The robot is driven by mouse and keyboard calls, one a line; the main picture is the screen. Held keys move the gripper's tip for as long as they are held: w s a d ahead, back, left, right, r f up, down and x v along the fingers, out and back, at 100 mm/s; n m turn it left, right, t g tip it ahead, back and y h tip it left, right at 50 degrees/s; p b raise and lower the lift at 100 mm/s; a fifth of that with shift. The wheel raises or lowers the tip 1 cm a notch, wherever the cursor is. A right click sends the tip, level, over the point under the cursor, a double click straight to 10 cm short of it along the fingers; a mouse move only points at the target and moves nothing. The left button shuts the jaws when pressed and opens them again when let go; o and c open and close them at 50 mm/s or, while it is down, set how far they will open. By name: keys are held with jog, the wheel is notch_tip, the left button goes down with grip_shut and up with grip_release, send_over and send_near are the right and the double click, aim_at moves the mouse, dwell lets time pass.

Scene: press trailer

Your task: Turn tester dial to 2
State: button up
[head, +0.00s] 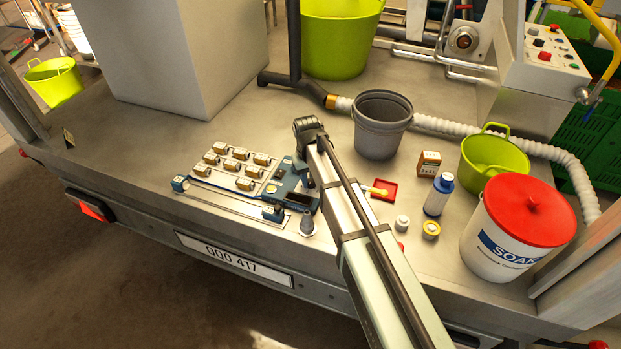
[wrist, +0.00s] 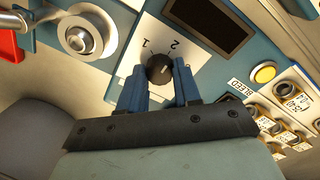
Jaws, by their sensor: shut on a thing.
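The tester is a blue unit with a dark display, on the trailer deck; its blue panel (head: 284,185) shows in the head view beside my gripper (head: 302,168). In the wrist view the dark round dial (wrist: 159,69) sits on a pale plate (wrist: 182,62) marked 1 and 2. The blue fingers of my gripper (wrist: 158,78) are on either side of the dial and shut on it. Which number the dial points to is not clear. In the head view the dial is hidden by my arm.
A row block of several brass-coloured fittings (head: 240,163) lies left of the tester. A grey bucket (head: 380,128), a blue-capped bottle (head: 438,196), a red tray (head: 383,190) and a red-lidded SOAK tub (head: 505,240) stand to the right. The deck's front edge is close.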

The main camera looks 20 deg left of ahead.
jog(key=o, duration=1.1)
jog(key=shift+c, duration=0.2)
notch_tip(320, 180, up, 14)
jog(key=shift+s+a+f, duration=0.15)
jog(key=shift+s+a, duration=0.1)
jog(key=shift+a, duration=0.05)
